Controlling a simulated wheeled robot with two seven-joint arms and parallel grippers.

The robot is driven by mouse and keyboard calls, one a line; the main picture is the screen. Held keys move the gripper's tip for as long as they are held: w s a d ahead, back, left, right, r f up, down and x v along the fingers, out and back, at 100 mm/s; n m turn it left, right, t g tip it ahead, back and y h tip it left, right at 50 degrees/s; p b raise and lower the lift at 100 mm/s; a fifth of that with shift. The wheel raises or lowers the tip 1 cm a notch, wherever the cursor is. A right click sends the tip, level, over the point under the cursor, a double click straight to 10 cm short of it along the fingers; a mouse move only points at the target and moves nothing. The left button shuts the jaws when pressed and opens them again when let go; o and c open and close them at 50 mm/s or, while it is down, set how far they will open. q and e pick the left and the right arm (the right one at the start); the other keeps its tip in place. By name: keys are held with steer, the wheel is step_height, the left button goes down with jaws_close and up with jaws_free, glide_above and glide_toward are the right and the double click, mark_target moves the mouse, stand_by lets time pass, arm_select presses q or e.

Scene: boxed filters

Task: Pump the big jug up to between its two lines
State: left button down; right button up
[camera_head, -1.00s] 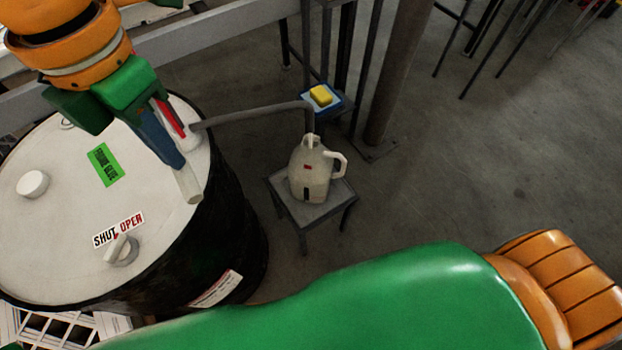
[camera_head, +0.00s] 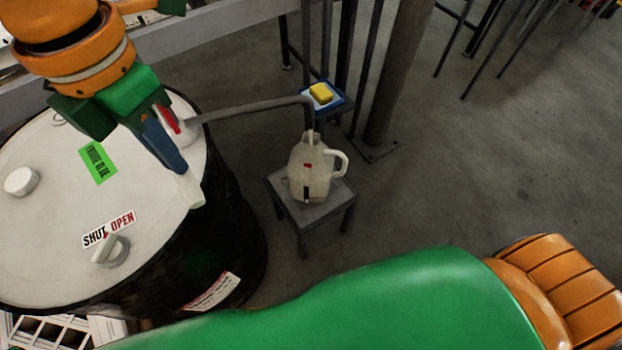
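The big jug (camera_head: 313,176) is a pale, cloudy container with a handle on its right side, upright on a small grey stand (camera_head: 325,215). It has a small red mark and a dark mark lower down; I cannot make out a liquid level. A grey spout pipe (camera_head: 250,110) runs from the drum (camera_head: 60,190) and bends down at the jug's mouth. My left gripper (camera_head: 176,160) is above the drum's right rim, at the pump. A pale bar (camera_head: 190,190) sticks out past its fingers; their grip is unclear. My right gripper is not in view.
A valve knob (camera_head: 110,250) sits on the drum top beside a SHUT/OPEN label (camera_head: 108,229). A white cap (camera_head: 22,181) and a green label (camera_head: 98,163) are there too. A yellow sponge (camera_head: 321,93) lies on a blue tray (camera_head: 328,106) behind the jug. A post (camera_head: 395,80) stands nearby.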

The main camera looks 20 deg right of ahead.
arm_select(q)
steer(key=shift+f, duration=0.5)
steer(key=shift+f+b, duration=0.5)
steer(key=shift+b, duration=0.2)
steer(key=shift+w, duration=0.1)
step_height(320, 180, up, 15)
steer(key=p, duration=1.3)
steer(key=shift+r+p, duration=0.15)
steer(key=shift+p, duration=0.25)
